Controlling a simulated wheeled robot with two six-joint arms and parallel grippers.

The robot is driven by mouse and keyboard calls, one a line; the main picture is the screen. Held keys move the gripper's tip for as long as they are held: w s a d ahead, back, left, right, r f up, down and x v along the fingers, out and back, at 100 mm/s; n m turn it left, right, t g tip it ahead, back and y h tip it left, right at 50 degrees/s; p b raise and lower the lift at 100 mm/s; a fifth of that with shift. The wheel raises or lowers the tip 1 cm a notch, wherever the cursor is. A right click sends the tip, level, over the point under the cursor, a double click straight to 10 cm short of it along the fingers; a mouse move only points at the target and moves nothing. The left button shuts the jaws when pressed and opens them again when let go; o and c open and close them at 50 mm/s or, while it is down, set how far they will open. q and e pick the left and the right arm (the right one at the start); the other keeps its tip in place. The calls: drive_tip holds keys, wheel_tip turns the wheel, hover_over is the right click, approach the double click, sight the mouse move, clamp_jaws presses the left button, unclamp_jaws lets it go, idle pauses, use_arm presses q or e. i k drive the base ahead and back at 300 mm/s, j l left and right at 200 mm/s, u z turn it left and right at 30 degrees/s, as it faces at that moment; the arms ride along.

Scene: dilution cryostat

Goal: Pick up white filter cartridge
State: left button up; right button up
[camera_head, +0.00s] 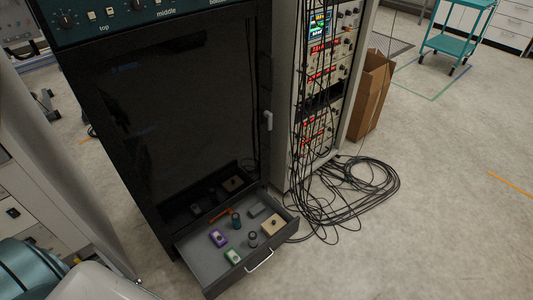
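No item here is clearly a white filter cartridge. The open drawer (192,262) at the foot of the black cabinet holds several small items. A short greyish cylinder (253,239) stands near its front right, and a dark teal cylinder (236,220) stands behind it. A green-and-white block (233,257) lies near the front and a purple block (218,238) to its left. A beige block with a dark knob (272,226) is at the right. A grey block (257,209) and an orange strip (220,215) lie at the back. Neither gripper is in view.
The tall black cabinet (175,120) stands behind the drawer, which has a front handle (260,261). Loose black cables (365,188) lie coiled on the floor to the right, below an instrument rack (322,80). A cardboard box (371,95) stands beside it. The floor at right is clear.

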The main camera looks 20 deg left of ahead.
sight(252, 235)
drive_tip(key=u, duration=0.9)
